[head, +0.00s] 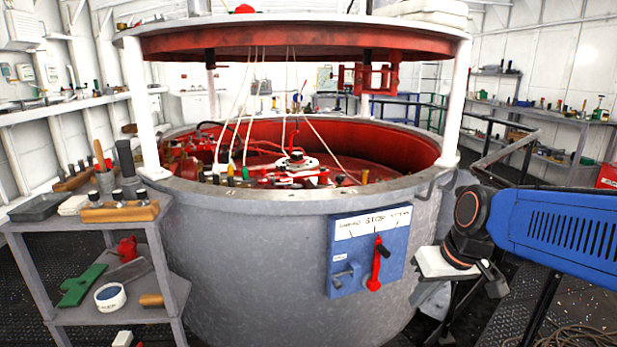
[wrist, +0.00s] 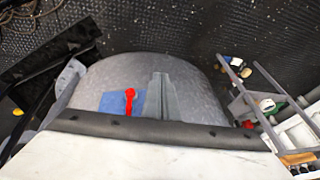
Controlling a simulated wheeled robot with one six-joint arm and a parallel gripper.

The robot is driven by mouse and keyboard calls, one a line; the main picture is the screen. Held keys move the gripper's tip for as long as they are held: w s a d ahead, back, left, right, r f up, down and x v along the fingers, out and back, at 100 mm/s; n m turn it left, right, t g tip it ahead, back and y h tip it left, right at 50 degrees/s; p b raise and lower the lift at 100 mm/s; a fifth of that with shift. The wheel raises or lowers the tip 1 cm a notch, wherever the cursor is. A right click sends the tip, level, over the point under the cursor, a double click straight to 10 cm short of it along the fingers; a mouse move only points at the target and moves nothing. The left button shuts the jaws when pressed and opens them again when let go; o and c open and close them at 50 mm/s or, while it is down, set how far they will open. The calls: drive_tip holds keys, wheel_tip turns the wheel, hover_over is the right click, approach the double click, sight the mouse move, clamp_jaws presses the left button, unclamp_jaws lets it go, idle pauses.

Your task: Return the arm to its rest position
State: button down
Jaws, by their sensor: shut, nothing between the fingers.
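My blue arm (head: 565,235) reaches in from the right edge in the head view. Its dark wrist joint hangs at the arm's left end, and my gripper (head: 497,288) points downward there, right of the big grey tank (head: 255,270). It is apart from the tank. In the wrist view a grey ribbed shape, apparently my shut gripper (wrist: 161,80), stands out against the tank wall with nothing in it. The finger gap is too small to make out in the head view.
A blue panel (head: 343,270) with a red lever (head: 376,265) is on the tank's front. A small white-topped stand (head: 437,262) is close behind my wrist. A grey shelf (head: 110,316) with tools stands left. Railings (head: 510,148) run behind the arm.

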drive_tip(key=s+d+f+m+t+h, duration=0.1)
drive_tip(key=s+d, duration=0.4)
drive_tip(key=s, duration=0.8)
drive_tip(key=shift+s+f+m+h, duration=0.3)
drive_tip(key=shift+f+m+h, duration=0.2)
drive_tip(key=shift+h, duration=0.1)
